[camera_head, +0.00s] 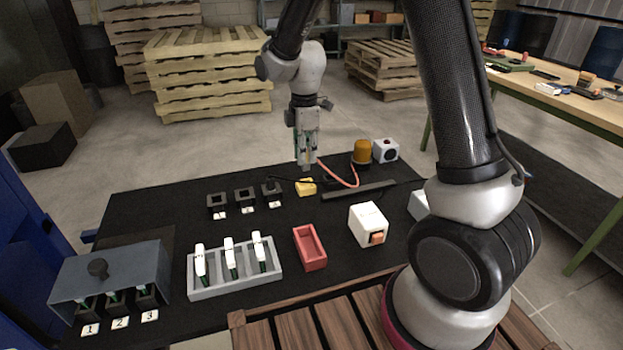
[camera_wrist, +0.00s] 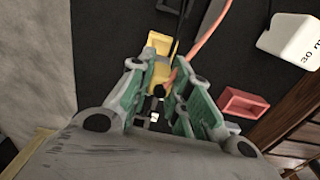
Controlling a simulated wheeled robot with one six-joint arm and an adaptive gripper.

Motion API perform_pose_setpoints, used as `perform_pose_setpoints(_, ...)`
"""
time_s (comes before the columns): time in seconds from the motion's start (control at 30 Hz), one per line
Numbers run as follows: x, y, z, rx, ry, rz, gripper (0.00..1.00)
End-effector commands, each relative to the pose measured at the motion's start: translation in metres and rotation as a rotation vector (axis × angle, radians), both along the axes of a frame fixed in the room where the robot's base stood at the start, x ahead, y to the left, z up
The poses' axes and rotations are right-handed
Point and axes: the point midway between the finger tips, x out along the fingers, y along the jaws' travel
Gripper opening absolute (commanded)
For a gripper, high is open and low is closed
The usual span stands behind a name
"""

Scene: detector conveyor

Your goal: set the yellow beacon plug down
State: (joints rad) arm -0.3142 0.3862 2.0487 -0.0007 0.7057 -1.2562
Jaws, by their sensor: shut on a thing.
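My gripper (camera_head: 306,163) points down over the back middle of the black table. In the wrist view its fingers (camera_wrist: 163,70) are closed about a yellow piece, the beacon plug (camera_wrist: 159,76), largely hidden by them. An orange cord (camera_head: 346,180) runs from the gripper toward the amber beacon (camera_head: 362,150); it also shows in the wrist view (camera_wrist: 208,33). A yellow block (camera_head: 305,187) with a black cable lies on the table just below the fingertips. It also shows beyond the fingers in the wrist view (camera_wrist: 160,42). I cannot tell whether plug and block touch.
A black bar (camera_head: 358,189) lies right of the yellow block; black holders (camera_head: 244,199) stand left. Nearer are a grey rack (camera_head: 236,279), a red tray (camera_head: 310,248) and a white box (camera_head: 368,225). A white button box (camera_head: 386,150) stands beside the beacon.

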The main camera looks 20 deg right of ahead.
Motion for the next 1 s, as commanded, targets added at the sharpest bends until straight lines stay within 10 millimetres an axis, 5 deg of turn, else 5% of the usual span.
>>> perform_pose_setpoints(0.5,0.0,0.0,-0.067,-0.001,0.002,0.0,0.0)
perform_pose_setpoints(0.87,0.0,0.0,-0.071,0.0,0.0,0.0,0.0)
perform_pose_setpoints(0.9,0.0,0.0,-0.07,0.0,-0.001,0.0,0.25)
perform_pose_setpoints(1.0,0.0,0.0,-0.07,0.0,-0.001,0.0,0.41)
